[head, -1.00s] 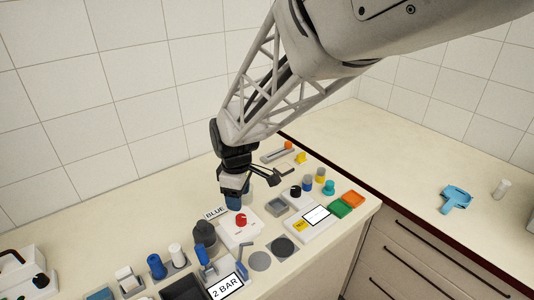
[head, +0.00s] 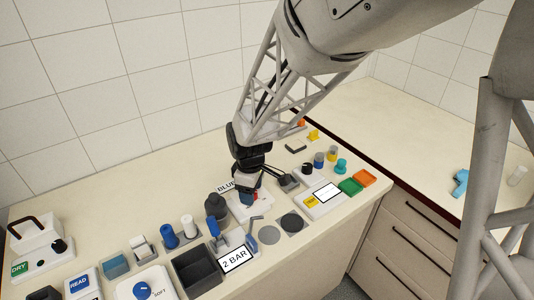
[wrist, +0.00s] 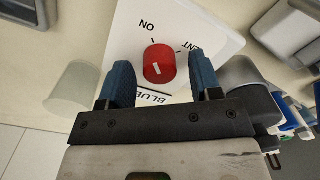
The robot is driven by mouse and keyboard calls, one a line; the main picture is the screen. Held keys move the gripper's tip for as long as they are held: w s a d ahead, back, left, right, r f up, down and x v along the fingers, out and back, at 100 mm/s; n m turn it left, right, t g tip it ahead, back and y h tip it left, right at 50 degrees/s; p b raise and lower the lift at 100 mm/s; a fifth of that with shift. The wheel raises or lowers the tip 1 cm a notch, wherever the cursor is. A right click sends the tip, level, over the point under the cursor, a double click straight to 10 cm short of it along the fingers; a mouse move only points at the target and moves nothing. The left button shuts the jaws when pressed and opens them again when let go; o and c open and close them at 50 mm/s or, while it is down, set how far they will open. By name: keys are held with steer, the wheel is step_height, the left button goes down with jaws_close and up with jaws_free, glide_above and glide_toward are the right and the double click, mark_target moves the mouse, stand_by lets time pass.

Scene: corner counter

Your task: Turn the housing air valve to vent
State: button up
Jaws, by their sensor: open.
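The air valve is a red round knob (wrist: 159,62) on a white box (wrist: 205,30); the box also shows in the head view (head: 262,213). The labels ON and a partly hidden one ending in "NT" are printed beside the knob. A short white mark is on the knob's face; I cannot tell surely which label it points to. My gripper (wrist: 161,78) is open, its two blue fingers on either side of the knob, apart from it. In the head view my gripper (head: 247,186) is over the box and hides most of the knob.
A dark grey bottle-like object (head: 216,207) stands close on the left, and a 2 BAR panel (head: 235,261) with a blue lever is in front. Small coloured caps and trays (head: 350,187) are to the right.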

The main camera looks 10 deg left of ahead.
steer(key=shift+c, duration=0.4)
steer(key=c, duration=0.9)
steer(key=shift+o, duration=0.2)
steer(key=shift+f+m, duration=0.1)
steer(key=shift+m, duration=0.4)
steer(key=m, duration=0.7)
steer(key=shift+d+m, duration=0.1)
steer(key=shift+m, duration=0.3)
steer(key=m, duration=0.4)
steer(key=shift+w+m, duration=0.1)
steer(key=shift+m, duration=0.2)
steer(key=m, duration=0.4)
steer(key=shift+d+m, duration=0.1)
steer(key=shift+m, duration=0.3)
